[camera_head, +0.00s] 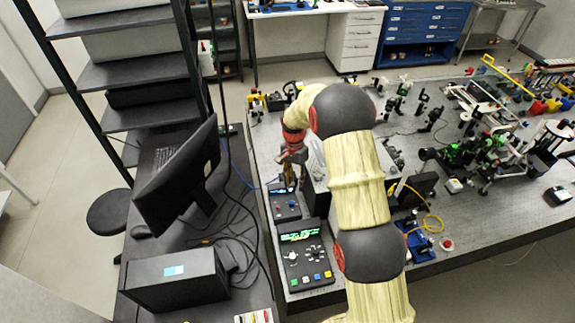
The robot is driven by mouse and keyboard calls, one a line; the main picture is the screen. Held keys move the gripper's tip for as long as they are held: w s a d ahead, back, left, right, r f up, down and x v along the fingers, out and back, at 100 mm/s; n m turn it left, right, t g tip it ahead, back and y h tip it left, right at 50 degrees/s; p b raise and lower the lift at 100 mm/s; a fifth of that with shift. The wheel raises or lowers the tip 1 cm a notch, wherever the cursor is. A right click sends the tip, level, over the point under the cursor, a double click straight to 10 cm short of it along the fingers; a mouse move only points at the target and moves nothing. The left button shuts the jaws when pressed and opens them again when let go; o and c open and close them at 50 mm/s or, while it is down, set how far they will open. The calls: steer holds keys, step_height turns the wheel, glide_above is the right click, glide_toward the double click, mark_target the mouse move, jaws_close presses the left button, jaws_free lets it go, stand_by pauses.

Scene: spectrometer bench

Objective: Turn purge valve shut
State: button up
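My arm rises from the bottom of the head view, bends over the optical bench (500,222) and reaches down on its left side. My gripper (289,172) points down near the back of a small control box (285,205) with a lit display. The fingers are small and dark, and I cannot tell whether they are open or shut, or whether they touch anything. I cannot pick out the purge valve for certain; my arm covers part of the bench. A grey box (313,170) stands just right of my gripper, partly behind my arm.
A larger control box (304,254) with a green display sits at the bench's near left corner. A monitor (178,175) and a black computer case (175,280) stand on the left desk. Optics (480,145) crowd the right of the bench. A yellow cable (432,222) lies right of my arm.

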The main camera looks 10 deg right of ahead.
steer(key=w+m, duration=0.3)
steer(key=w, duration=0.1)
steer(key=w+m+t+p, duration=0.1)
steer(key=w+m, duration=0.7)
steer(key=w, duration=0.1)
steer(key=shift+f+t, duration=0.3)
steer(key=shift+f, duration=0.1)
steer(key=shift+s+m, duration=0.1)
steer(key=shift+m, duration=1)
steer(key=shift+f+m, duration=0.3)
steer(key=shift+m, duration=0.1)
step_height(320, 180, down, 7)
steer(key=shift+f+p, duration=0.15)
steer(key=shift+p, duration=0.75)
steer(key=shift+c, duration=1.4)
jaws_close()
